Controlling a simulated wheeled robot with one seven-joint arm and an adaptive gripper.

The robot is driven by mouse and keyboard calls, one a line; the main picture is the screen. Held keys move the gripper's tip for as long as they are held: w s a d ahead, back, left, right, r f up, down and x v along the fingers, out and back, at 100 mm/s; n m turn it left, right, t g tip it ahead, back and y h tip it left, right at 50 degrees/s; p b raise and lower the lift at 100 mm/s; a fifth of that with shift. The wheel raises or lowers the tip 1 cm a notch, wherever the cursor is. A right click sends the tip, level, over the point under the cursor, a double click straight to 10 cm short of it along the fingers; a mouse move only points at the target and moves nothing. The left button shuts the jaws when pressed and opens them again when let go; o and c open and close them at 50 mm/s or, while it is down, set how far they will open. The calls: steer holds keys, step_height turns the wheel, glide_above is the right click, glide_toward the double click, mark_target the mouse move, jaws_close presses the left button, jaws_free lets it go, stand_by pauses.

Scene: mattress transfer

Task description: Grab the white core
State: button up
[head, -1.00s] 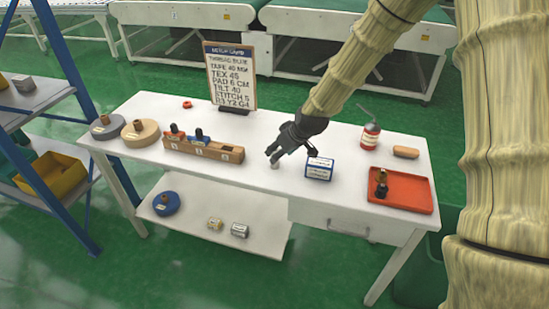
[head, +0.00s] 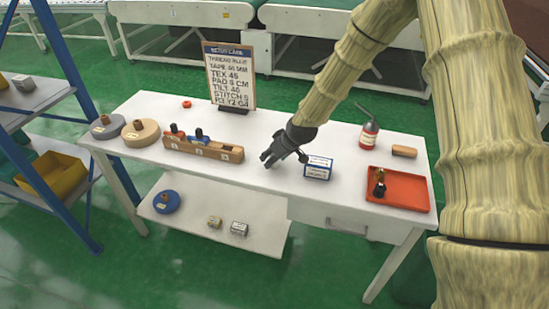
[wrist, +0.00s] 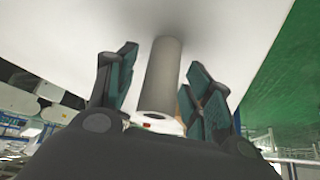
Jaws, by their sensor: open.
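The white core (wrist: 162,78) is a plain cylinder, grey in the shade, with a hollow end towards the camera in the wrist view. It stands against the white table top (wrist: 90,22), between the two fingers of my gripper (wrist: 165,92). The fingers are open, one on each side of it, with a visible gap at the left; the gap at the right is narrow. In the head view, my gripper (head: 268,161) is low over the table (head: 262,122), left of the blue and white box, and hides the core.
A wooden rack (head: 203,149) with small spools is at the left. The table behind my gripper is clear.

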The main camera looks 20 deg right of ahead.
steer(key=shift+c, duration=0.3)
steer(key=c, duration=1)
steer(key=shift+c, duration=0.2)
